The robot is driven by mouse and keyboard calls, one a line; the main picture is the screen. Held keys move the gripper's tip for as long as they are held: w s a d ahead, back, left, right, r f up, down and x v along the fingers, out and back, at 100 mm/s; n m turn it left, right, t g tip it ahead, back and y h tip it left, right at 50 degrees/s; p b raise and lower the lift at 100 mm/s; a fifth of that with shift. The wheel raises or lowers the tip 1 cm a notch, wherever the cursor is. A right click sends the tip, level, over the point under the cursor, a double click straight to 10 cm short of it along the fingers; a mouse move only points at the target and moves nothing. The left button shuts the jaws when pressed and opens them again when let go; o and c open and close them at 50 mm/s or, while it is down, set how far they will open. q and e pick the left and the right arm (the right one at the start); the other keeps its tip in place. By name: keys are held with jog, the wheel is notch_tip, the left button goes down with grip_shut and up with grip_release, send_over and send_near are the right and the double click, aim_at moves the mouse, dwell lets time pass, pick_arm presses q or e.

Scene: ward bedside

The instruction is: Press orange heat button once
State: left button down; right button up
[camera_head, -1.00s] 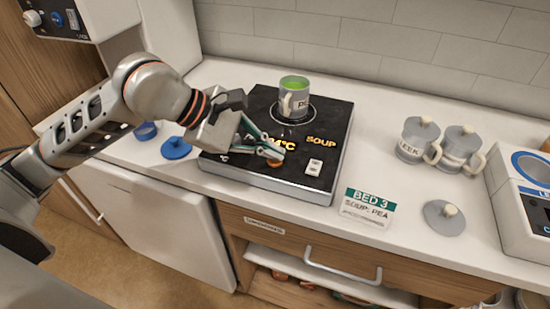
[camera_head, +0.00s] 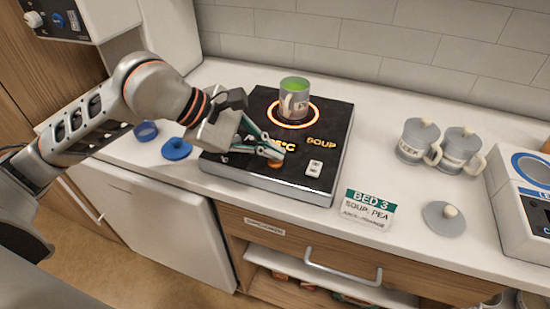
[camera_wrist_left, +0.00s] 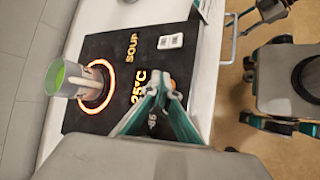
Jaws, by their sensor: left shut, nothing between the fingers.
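A black hot plate (camera_head: 225,165) stands on the counter, with an orange button (camera_head: 275,163) at its front edge. A grey mug of green soup (camera_head: 294,102) stands on its ring (camera_head: 313,118), which glows orange; the mug (camera_wrist_left: 62,78) and glowing ring (camera_wrist_left: 103,88) also show in the left wrist view. The display (camera_wrist_left: 138,87) reads 25°C there. Part of what looks like my right gripper shows at the upper right there.
A white switch (camera_head: 314,168) sits on the plate's right front. A blue lid (camera_head: 176,149) lies left of the plate. To the right are a BED 3 card (camera_head: 368,207), two lidded mugs (camera_head: 417,140), a grey lid (camera_head: 442,216) and a white device (camera_head: 520,215). Counter between plate and mugs is clear.

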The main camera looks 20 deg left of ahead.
aim_at(272, 162)
pick_arm(q)
jog(key=shift+r, duration=0.45)
pick_arm(e)
jog(key=shift+w+r, duration=0.1)
jog(key=shift+r, duration=0.25)
pick_arm(q)
jog(key=shift+r+p, duration=1.6)
jog(key=shift+r, duration=0.95)
pick_arm(e)
jog(key=r, duration=0.2)
jog(key=w+r, duration=0.1)
jog(key=r, duration=0.1)
